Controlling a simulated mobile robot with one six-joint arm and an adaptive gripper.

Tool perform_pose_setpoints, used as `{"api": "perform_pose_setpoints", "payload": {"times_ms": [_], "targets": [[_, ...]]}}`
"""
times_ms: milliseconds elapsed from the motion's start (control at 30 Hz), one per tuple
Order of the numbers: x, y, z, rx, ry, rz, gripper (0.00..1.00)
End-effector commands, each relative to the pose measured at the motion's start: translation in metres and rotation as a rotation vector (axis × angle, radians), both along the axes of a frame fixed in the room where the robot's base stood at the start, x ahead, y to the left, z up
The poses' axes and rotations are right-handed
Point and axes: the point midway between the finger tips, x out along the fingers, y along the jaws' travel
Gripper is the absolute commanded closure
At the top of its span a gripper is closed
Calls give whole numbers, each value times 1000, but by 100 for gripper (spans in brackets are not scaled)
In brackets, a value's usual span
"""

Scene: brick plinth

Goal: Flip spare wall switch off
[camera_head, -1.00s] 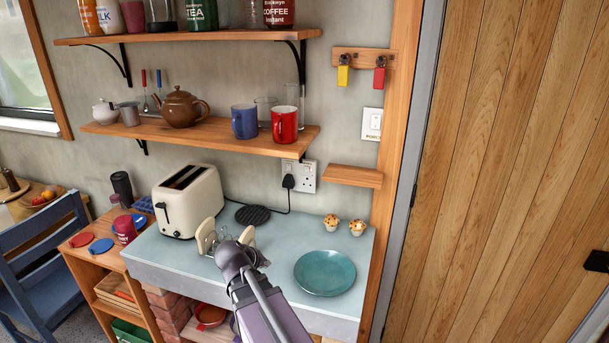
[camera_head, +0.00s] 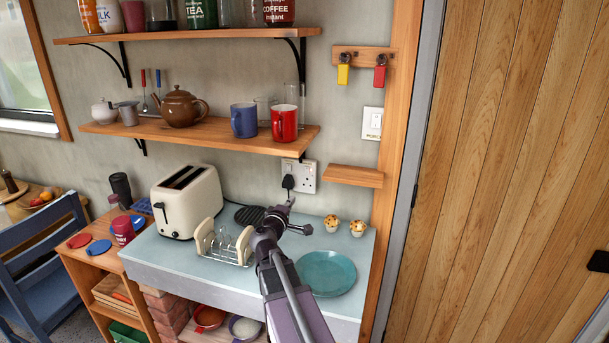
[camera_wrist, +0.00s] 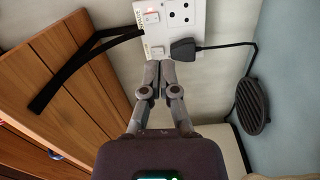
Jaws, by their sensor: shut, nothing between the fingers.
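A white double wall socket (camera_head: 305,178) is on the wall behind the counter, below the mug shelf. In the wrist view the socket plate (camera_wrist: 195,32) is at the top. It has two rocker switches, an upper one (camera_wrist: 151,17) with a reddish tint and a lower one (camera_wrist: 155,51). A black plug (camera_wrist: 185,50) sits beside the lower switch; the outlet beside the upper one is empty. The small labels are unreadable. My gripper (camera_head: 290,203) is shut and empty. In the wrist view its fingertips (camera_wrist: 158,68) are just below the lower switch; contact is unclear.
A separate white wall switch (camera_head: 372,123) is near the door. A toaster (camera_head: 187,202), toast rack (camera_head: 222,249), teal plate (camera_head: 326,272) and two muffins (camera_head: 345,226) stand on the counter. The mug shelf (camera_head: 215,138) and a small ledge (camera_head: 353,176) jut out nearby.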

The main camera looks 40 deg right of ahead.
Motion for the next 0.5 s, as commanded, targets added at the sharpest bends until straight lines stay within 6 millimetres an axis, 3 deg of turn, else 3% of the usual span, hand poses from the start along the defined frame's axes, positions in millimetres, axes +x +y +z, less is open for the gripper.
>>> {"api": "perform_pose_setpoints", "payload": {"times_ms": [500], "targets": [[9, -9, 12, -130, 46, 52, 100]]}}
